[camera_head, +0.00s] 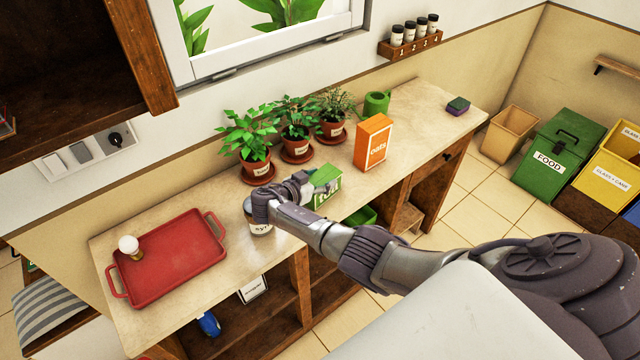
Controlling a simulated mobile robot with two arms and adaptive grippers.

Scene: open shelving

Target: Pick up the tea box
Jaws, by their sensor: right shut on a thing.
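The green tea box (328,192) with a white label is near the middle of the counter, by its front edge, in the head view. My right arm comes in from the right, and its gripper (302,186) is at the left side of the box, shut on it. The fingers and hand hide part of the box's left side. I cannot tell whether the box touches the counter or is slightly raised. My left gripper is not in view.
A jar (258,228) stands under my right wrist, partly hidden. Potted plants (297,148) stand behind the tea box. An orange oats box (373,143) stands to its right. A red tray (170,262) lies at the left. The counter (425,115) has free room at the right.

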